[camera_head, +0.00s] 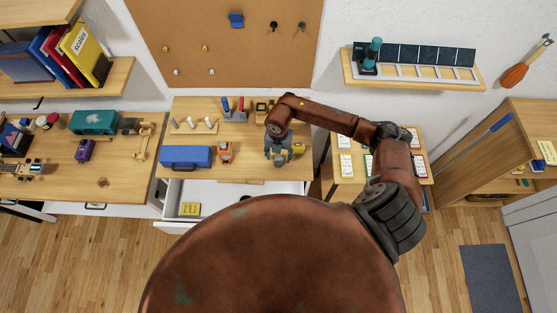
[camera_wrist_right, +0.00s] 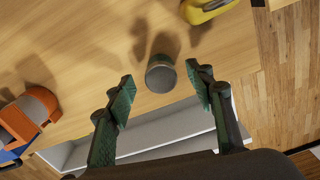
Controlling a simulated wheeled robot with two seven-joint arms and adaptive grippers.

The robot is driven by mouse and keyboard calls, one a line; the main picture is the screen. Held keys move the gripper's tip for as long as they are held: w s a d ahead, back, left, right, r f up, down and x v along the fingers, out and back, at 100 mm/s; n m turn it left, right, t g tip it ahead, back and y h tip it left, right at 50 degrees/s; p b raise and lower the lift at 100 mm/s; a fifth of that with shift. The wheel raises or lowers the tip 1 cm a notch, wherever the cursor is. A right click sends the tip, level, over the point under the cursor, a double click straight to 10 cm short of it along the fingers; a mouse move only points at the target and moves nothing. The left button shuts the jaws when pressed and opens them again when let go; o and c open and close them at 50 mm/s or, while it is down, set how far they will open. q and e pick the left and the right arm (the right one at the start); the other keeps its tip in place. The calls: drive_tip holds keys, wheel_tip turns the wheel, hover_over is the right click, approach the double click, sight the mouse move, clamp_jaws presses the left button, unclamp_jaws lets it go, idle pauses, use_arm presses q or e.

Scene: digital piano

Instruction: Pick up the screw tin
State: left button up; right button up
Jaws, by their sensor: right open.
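The screw tin, a small round grey-lidded can (camera_wrist_right: 160,75), stands on the wooden workbench in the right wrist view. It lies just beyond and between the fingertips of my right gripper (camera_wrist_right: 164,88), and neither finger visibly touches it. The right gripper is open and empty, with its two green-padded fingers spread apart. In the head view my right gripper (camera_head: 279,152) hangs over the right part of the middle bench, and I cannot clearly make out the tin there. My left gripper is not in view.
A yellow tool (camera_wrist_right: 208,8) lies beyond the tin, and an orange object (camera_wrist_right: 30,115) lies to the left. A blue toolbox (camera_head: 186,157) sits at the bench's front left. An open white drawer (camera_head: 235,195) juts out below the bench edge.

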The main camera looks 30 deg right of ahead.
drive_tip(key=shift+s+a+f, duration=0.1)
drive_tip(key=shift+f, duration=1.35)
drive_tip(key=shift+c, duration=0.2)
drive_tip(key=c, duration=1.2)
drive_tip(key=shift+r, duration=0.1)
drive_tip(key=shift+c, duration=0.2)
